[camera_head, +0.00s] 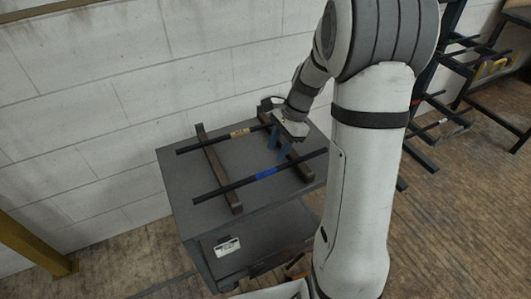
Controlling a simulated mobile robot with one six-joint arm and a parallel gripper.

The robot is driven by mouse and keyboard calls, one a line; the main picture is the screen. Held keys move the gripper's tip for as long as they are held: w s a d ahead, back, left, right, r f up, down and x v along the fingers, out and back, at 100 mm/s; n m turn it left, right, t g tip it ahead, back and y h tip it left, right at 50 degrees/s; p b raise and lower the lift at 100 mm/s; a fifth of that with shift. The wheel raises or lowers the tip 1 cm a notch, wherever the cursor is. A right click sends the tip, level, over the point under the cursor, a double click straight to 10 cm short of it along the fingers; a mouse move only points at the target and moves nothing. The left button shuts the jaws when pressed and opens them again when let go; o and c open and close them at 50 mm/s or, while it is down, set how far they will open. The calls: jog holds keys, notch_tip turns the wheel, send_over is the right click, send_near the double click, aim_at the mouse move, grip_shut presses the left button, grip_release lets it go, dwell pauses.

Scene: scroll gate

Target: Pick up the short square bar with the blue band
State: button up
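The dark bar with the blue band (232,186) lies across two brown wooden rails on the grey cart top, nearer the front. Its blue band is near the middle of its length. My gripper (278,147) hangs above the cart, between this bar and a second bar behind it. Its two bluish fingers point down and look apart, with nothing seen between them. It appears clear of the blue-banded bar, just behind and right of the band. My arm passes close to the bar's right end.
A second dark bar with a tan band (205,145) lies on the same rails (215,165) farther back. The grey cart (180,187) stands near a white block wall. A dark rack with bars (437,105) is at right. A yellow post (35,245) stands at lower left.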

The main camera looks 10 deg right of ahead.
aim_at(266, 172)
jog(key=shift+w+a+f, duration=0.1)
jog(key=shift+w+f, duration=0.05)
jog(key=shift+f, duration=0.05)
jog(key=x, duration=0.3)
jog(key=b+x, duration=0.1)
jog(key=x, duration=0.3)
jog(key=shift+s+a+b, duration=0.1)
jog(key=shift+s+b, duration=0.15)
jog(key=shift+b, duration=0.05)
grip_shut()
